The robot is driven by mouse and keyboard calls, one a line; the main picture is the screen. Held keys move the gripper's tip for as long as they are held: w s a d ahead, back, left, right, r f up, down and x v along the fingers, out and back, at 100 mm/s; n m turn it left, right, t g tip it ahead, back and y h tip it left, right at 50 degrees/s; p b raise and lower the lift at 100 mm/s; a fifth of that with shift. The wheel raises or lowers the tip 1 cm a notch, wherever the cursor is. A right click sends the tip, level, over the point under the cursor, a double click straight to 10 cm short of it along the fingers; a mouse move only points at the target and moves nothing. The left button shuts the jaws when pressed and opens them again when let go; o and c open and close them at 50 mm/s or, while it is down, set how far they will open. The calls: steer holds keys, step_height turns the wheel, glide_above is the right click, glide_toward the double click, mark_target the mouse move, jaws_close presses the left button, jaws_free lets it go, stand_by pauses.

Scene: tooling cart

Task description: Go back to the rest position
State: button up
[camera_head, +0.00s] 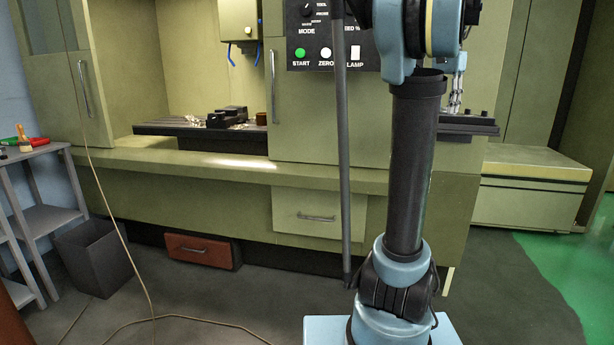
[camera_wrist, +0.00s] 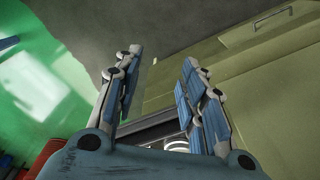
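My gripper (camera_wrist: 163,56) shows in the wrist view with its two blue-padded fingers apart and nothing between the tips. Behind the fingers are the green machine front and grey floor, seen tilted. In the head view my arm rises at the right of centre, and part of my gripper (camera_head: 456,95) shows beside the arm, in front of the machine and near its dark bed at the right. The arm's upper end runs out of the picture. A pale ringed shape low between the fingers in the wrist view is too unclear to name.
The green machine (camera_head: 150,180) fills the back, with a control panel (camera_head: 335,40) and a dark vise (camera_head: 228,116) in its bay. A bin (camera_head: 95,258) and a grey cart (camera_head: 45,215) stand left. A cable (camera_head: 125,240) crosses the floor. Open floor lies right.

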steer(key=s+a+f+n+t, duration=0.1)
steer(key=s+a+f+n, duration=0.3)
steer(key=a+f, duration=0.45)
steer(key=s+a+f+n, duration=0.2)
steer(key=s+a+f, duration=0.45)
steer(key=f, duration=0.25)
steer(key=s+a+f+n, duration=0.1)
steer(key=s+a+f, duration=0.1)
steer(key=f, duration=0.4)
steer(key=s+a+f+n, duration=0.2)
steer(key=s+a+f, duration=0.1)
steer(key=s+f, duration=0.2)
steer(key=s+a+f+n, duration=0.2)
steer(key=s+a+f, duration=0.1)
steer(key=f, duration=0.6)
steer(key=shift+s+t+y, duration=0.3)
steer(key=shift+s+t, duration=0.1)
steer(key=shift+s, duration=0.35)
steer(key=shift+w+f, duration=0.25)
steer(key=shift+w, duration=0.15)
steer(key=shift+c, duration=0.6)
